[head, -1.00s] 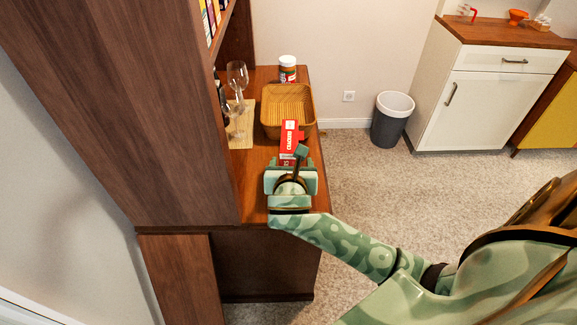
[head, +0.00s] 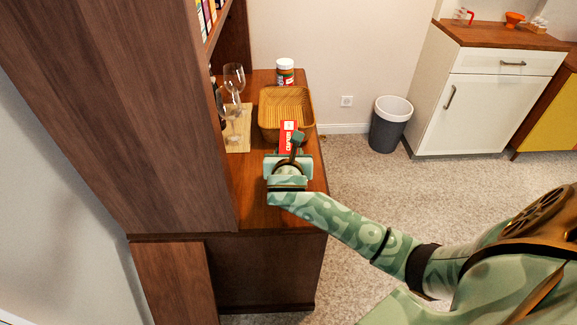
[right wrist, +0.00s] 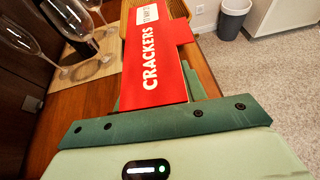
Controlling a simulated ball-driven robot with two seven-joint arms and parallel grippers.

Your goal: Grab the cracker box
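The red cracker box (head: 288,136) is on the wooden counter in front of the basket. In the right wrist view the box (right wrist: 155,60) shows its "CRACKERS" lettering and white label. My right gripper (head: 296,150) is at the near end of the box in the head view and partly hides it. In the right wrist view green finger parts show apart, on both sides of the box's near end, so the gripper looks open. Contact with the box cannot be made out. My left gripper is not in view.
A wicker basket (head: 264,115) stands just behind the box, with a white-lidded jar (head: 285,72) beyond. Wine glasses (head: 234,78) stand on a wooden board (head: 246,135) to the left. The tall hutch side (head: 120,100) bounds the left. Open carpet (head: 365,190) lies right.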

